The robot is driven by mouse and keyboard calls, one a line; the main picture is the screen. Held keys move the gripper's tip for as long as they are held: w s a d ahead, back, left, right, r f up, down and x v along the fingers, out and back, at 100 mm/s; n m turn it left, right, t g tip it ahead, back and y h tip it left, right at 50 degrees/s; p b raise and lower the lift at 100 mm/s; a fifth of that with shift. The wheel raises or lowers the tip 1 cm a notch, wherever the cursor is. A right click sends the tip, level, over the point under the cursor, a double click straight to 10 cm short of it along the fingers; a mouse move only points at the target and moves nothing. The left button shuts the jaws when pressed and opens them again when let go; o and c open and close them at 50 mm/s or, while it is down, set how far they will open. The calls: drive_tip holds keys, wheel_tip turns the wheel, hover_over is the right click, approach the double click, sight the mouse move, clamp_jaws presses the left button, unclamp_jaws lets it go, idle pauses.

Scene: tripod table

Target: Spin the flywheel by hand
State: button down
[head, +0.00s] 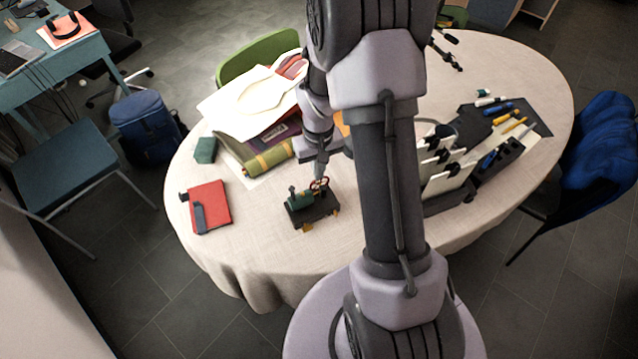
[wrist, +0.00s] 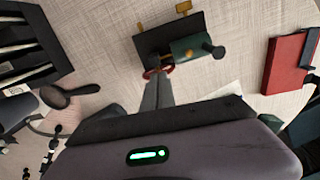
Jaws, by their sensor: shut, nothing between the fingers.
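A small model engine stands on the near part of the table. It has a dark base (head: 315,213) and a green body (head: 299,199), which also shows in the wrist view (wrist: 190,50). Its red flywheel (head: 320,184) sits at one side and shows as a thin red rim in the wrist view (wrist: 158,71). My gripper (head: 320,174) points down at the flywheel. Its fingers (wrist: 152,85) are shut with nothing between them, and the tips overlap the red rim in the wrist view. I cannot tell whether they touch it. Part of the flywheel is hidden behind the fingers.
A red notebook (head: 209,207) lies left of the engine. A green roll (head: 268,158) and papers (head: 250,103) lie behind it. A dark rack (head: 449,197) stands to the right, beyond my arm. A magnifier (wrist: 55,96) lies near the rack. The table's front cloth is clear.

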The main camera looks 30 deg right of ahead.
drive_tip(key=shift+f, duration=0.3)
